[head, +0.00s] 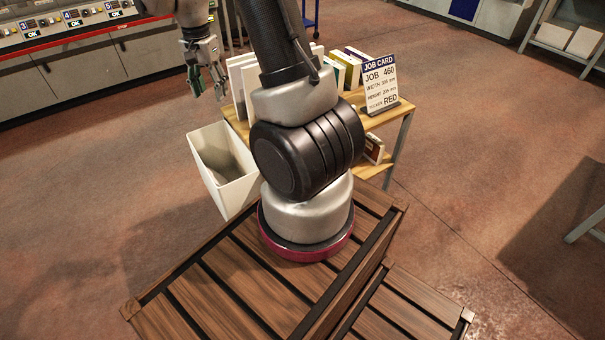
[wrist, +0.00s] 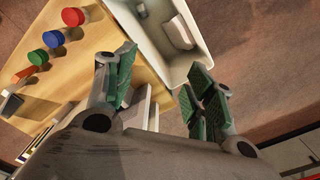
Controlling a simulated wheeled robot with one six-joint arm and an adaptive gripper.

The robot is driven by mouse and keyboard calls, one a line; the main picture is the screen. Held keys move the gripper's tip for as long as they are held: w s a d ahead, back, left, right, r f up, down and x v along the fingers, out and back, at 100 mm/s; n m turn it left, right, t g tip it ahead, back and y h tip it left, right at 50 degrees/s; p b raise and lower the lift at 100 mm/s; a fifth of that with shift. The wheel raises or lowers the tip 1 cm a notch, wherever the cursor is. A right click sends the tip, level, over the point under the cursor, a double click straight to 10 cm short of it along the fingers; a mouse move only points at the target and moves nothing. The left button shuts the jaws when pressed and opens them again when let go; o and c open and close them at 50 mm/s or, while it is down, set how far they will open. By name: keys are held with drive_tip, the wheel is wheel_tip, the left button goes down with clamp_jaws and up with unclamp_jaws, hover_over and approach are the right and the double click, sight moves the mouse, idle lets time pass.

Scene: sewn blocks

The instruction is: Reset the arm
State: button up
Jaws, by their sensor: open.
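My arm rises from its round base in the head view. My gripper (head: 207,75) hangs at the upper left of the head view, above and left of the wooden table (head: 388,122). In the wrist view my gripper (wrist: 160,85) has its green-padded fingers apart, with nothing seen between them. The white bin (wrist: 183,68) shows beyond the fingertips, with a pale block-like thing inside. The bin also stands left of the table in the head view (head: 222,165).
A job card (head: 380,82) reading "JOB 460" and "RED" stands on the table near several upright books (head: 345,68). Red (wrist: 73,17), blue (wrist: 53,38) and green (wrist: 38,57) round things sit on the tabletop. A control console (head: 70,45) stands at the upper left.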

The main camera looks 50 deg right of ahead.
drive_tip(key=shift+r, duration=1.85)
